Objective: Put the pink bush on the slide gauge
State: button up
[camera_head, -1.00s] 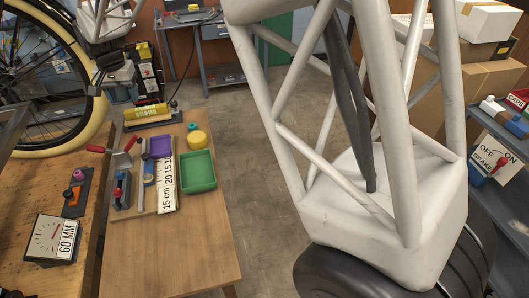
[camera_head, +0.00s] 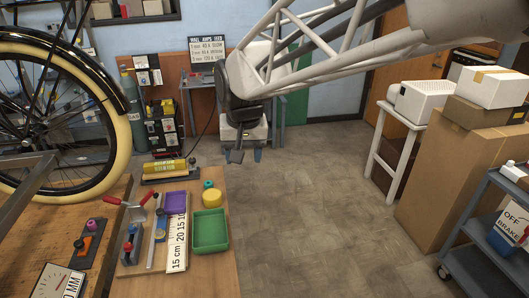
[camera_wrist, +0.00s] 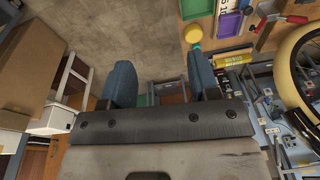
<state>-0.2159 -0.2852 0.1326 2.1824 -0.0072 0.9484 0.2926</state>
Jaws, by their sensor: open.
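My gripper (camera_head: 243,155) is open and empty, high beyond the bench's far right corner. The wrist view shows its two blue-grey fingers (camera_wrist: 161,82) apart with nothing between them. The pink piece is not visible there.
A green tray (camera_head: 210,246), yellow cylinder (camera_head: 212,197), purple tray (camera_head: 176,199) and red-handled clamp (camera_head: 138,208) crowd the bench. A dial gauge (camera_head: 60,282) is at front left. A wheel (camera_head: 60,110) stands behind. Floor (camera_head: 320,220) to the right is clear.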

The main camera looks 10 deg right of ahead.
jog(key=s+d+f, duration=0.2)
jog(key=s+d, duration=0.3)
jog(key=s, duration=0.5)
jog(key=s+d+f, duration=0.2)
jog(key=s+d, duration=0.4)
jog(key=s, duration=0.4)
jog(key=shift+s+d+f+n+t+h, duration=0.15)
jog(key=shift+s+n+t+h, duration=0.15)
jog(key=shift+t, duration=0.1)
